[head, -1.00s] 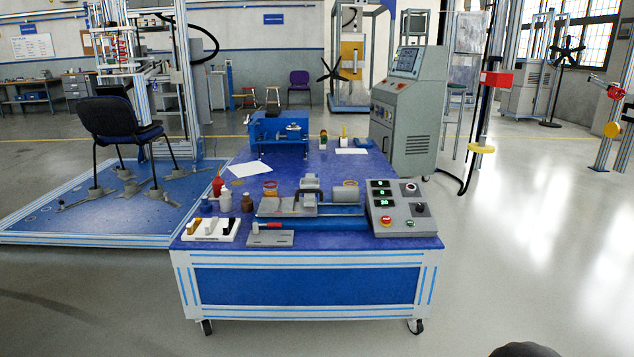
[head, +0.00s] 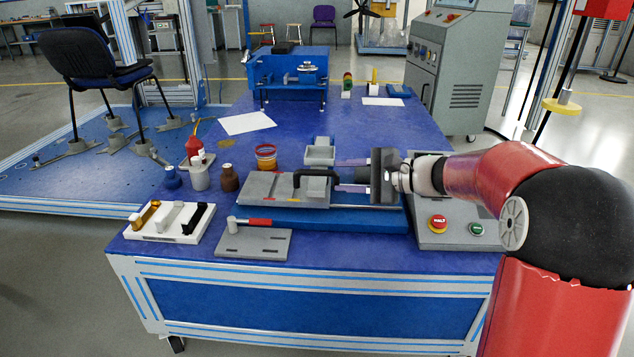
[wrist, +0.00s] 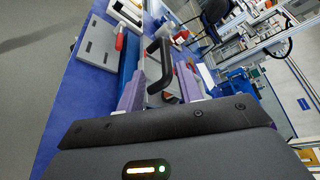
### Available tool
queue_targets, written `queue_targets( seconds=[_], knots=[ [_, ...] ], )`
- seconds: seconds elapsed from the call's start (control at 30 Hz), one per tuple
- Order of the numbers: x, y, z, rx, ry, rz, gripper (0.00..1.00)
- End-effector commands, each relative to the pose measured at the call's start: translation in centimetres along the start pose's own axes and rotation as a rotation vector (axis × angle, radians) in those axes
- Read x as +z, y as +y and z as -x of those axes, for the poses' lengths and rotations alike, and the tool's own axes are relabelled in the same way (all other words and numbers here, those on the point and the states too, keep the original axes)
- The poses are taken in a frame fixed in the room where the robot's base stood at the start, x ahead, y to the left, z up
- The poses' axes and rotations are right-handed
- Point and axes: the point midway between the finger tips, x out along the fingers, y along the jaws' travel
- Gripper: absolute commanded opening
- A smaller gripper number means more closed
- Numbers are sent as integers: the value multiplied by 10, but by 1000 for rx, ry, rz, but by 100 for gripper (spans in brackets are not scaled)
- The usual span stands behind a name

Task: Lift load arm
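The load arm appears to be the grey part with a black handle (head: 305,174) on the grey and blue fixture (head: 350,218) on the table. My gripper (head: 350,175) comes in from the right with its purple fingers pointing left, one behind and one in front. The fingers are apart and nothing is clamped between them. The handle's right end is at or just ahead of the fingertips. In the wrist view, the black handle (wrist: 158,62) shows in line with the gap between the fingers (wrist: 160,88). I cannot tell whether they touch it. The load arm looks lowered.
A white tray with small levers (head: 168,222) and a grey plate with a red-handled tool (head: 252,242) lie at front left. Bottles (head: 198,176) stand behind them. A control box (head: 455,236) with red and green buttons is under my arm. A blue machine (head: 292,75) stands further back.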

Motion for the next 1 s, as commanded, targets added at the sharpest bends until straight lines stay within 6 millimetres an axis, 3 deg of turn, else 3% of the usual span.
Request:
queue_targets(
  seconds=[0.17, 0.6, 0.93, 1.0],
  knots=[
    [-8, -4, -13, -35, -12, -22, 36],
    [-7, -6, -74, -32, -10, -21, 36],
    [-7, -6, -79, -32, -8, -21, 36],
    [-7, -6, -79, -32, -8, -21, 30]
  ],
)
